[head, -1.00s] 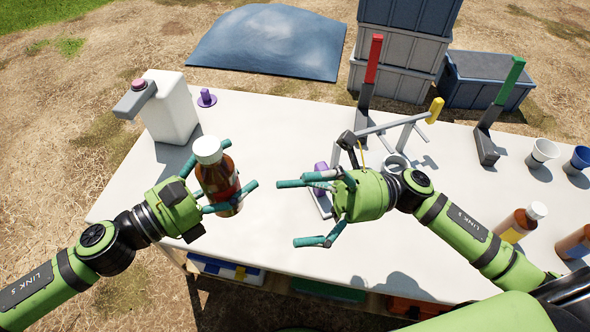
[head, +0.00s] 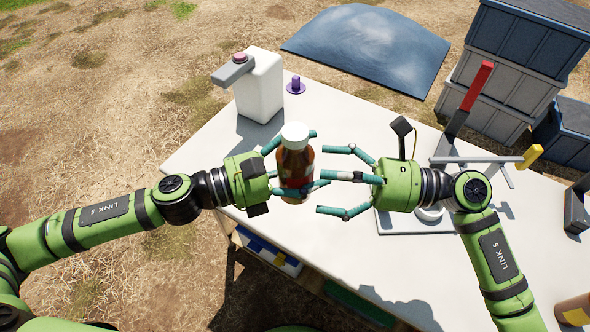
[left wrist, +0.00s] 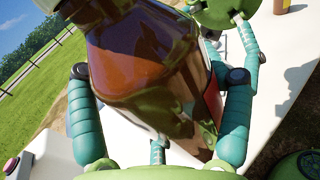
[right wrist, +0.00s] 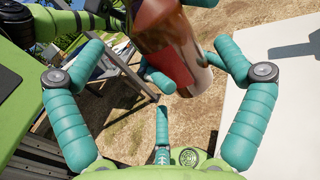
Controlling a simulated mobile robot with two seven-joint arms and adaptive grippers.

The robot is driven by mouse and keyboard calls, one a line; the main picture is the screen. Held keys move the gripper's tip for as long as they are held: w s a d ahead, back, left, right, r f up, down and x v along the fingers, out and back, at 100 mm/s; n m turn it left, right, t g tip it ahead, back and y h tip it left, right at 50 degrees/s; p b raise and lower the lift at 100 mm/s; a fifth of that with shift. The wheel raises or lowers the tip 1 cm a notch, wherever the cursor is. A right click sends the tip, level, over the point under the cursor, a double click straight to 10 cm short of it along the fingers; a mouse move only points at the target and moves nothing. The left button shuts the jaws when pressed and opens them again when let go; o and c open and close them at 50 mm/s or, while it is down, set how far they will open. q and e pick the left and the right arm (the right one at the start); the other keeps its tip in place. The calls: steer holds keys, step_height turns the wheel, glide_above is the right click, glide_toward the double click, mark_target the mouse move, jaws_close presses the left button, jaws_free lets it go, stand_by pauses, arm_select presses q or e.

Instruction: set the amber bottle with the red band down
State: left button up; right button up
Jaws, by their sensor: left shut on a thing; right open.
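The amber bottle (head: 296,163) with a white cap is upright in the head view, with a reddish band low on its body, partly covered by fingers. My left gripper (head: 312,160) is shut around it. The bottle also fills much of the left wrist view (left wrist: 140,75), where a strip of the red band shows at its right. My right gripper (head: 322,180) is open and faces the bottle from the right, its fingertips close to it. In the right wrist view the bottle (right wrist: 172,45) hangs tilted beyond the open fingers. Contact with the right fingers cannot be told.
The white table (head: 215,165) has clear surface at its left. A white dispenser jug (head: 260,88) and a purple peg (head: 295,86) stand at the back left. A red-handled lever (head: 470,95) and grey frame stand behind my right gripper. Stacked crates (head: 525,50) are beyond the table.

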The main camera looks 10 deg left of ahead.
mark_target(311, 176)
steer(key=shift+a, duration=2.8)
steer(key=c, duration=1.4)
arm_select(q)
steer(key=o, duration=1.1)
steer(key=shift+c, duration=0.2)
steer(key=o, duration=0.4)
arm_select(e)
steer(key=shift+c, duration=1)
arm_select(q)
steer(key=shift+a, duration=0.1)
